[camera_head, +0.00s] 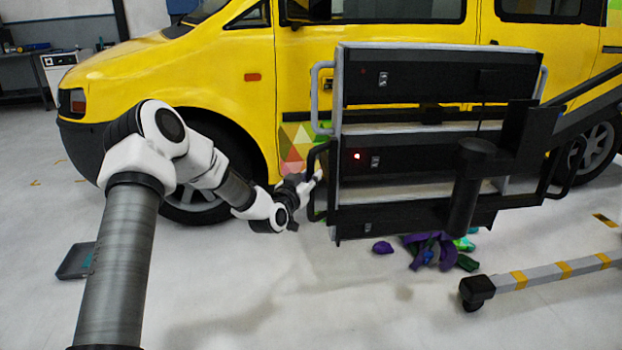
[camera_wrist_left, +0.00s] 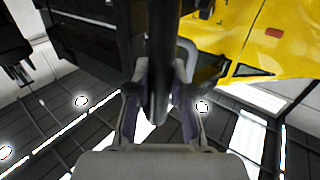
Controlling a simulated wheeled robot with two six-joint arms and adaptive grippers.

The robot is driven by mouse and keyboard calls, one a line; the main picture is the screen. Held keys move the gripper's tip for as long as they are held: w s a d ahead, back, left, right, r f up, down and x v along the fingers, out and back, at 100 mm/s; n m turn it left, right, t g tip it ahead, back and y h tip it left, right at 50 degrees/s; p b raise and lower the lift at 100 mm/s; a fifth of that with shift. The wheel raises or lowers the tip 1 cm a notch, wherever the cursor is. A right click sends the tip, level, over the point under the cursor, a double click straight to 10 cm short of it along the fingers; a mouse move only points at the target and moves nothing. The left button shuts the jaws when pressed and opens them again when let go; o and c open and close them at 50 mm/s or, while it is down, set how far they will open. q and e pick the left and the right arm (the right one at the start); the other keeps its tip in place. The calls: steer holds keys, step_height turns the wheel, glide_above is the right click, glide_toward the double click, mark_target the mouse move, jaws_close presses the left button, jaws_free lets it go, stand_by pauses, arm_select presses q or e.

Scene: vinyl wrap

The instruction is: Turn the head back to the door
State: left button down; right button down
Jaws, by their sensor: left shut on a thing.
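A decal of coloured triangles (camera_head: 294,150) shows low on the door. In the left wrist view the dark handle bar (camera_wrist_left: 160,45) runs between the fingers of the left gripper (camera_wrist_left: 160,100). The van's yellow body (camera_wrist_left: 265,40) shows at the upper right there. My right gripper is not in view.
Purple and green scraps (camera_head: 430,250) lie on the floor below the cart. A grey bar with yellow bands (camera_head: 545,275) and a black end lies at the right. A dark tray (camera_head: 76,262) is on the floor at left. The front floor is mostly clear.

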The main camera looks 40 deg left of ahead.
arm_select(q)
steer(key=c, duration=1)
jaws_free()
steer(key=shift+d, duration=0.1)
steer(key=shift+s, duration=0.1)
steer(key=shift+s, duration=0.35)
steer(key=v, duration=1.1)
steer(key=shift+f, duration=0.1)
